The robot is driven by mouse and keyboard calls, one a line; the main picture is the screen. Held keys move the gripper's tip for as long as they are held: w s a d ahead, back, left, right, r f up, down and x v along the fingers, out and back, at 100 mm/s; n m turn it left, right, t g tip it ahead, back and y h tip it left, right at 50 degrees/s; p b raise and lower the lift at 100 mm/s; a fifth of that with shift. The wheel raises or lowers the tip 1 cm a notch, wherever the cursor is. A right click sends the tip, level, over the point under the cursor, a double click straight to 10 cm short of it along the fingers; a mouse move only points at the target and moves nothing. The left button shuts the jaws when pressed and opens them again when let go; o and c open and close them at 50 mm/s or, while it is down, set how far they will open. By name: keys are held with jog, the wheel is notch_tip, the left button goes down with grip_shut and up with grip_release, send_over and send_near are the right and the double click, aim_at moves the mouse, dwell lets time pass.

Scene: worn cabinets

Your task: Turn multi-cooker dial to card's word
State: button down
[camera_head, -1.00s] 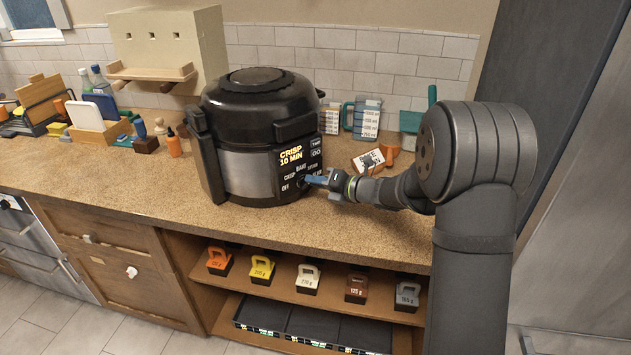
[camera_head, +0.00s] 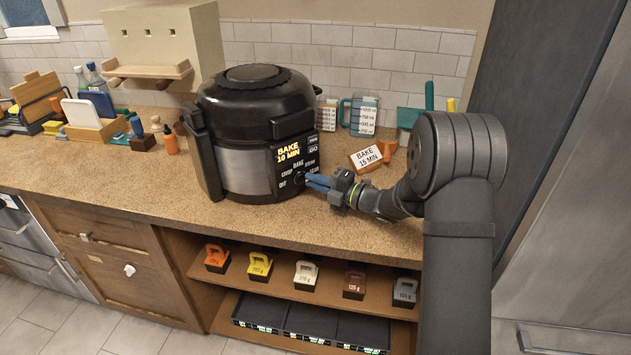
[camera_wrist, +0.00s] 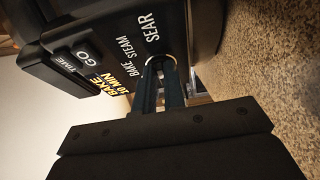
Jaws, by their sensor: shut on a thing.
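The black multi-cooker (camera_head: 255,120) stands on the counter, its panel facing front right. Its display (camera_head: 290,150) reads BAKE 10 MIN. The dial (camera_head: 299,178) sits below, ringed by words including OFF, CRISP, BAKE, STEAM and SEAR. My gripper (camera_head: 312,181) is shut on the dial, with its blue fingers reaching in from the right. In the wrist view, the fingers meet at the dial's pale rim (camera_wrist: 161,62) and hide most of the dial and its pointer. The white card (camera_head: 366,157) on the counter behind my gripper reads BAKE 15 MIN.
TIME and GO buttons (camera_head: 314,144) are beside the display. A measuring jug (camera_head: 362,116) and a teal scoop (camera_head: 408,116) stand behind the card. Weights with handles sit on the shelf (camera_head: 330,286) below. The counter (camera_head: 260,218) in front of the cooker is clear.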

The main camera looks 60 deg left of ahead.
dwell(0.4)
jog(key=c, duration=1.5)
grip_release()
jog(key=shift+w+d, duration=0.1)
jog(key=v, duration=1.7)
jog(key=shift+d+f, duration=0.1)
jog(key=shift+d, duration=0.05)
jog(key=x, duration=1.7)
jog(key=shift+a, duration=0.3)
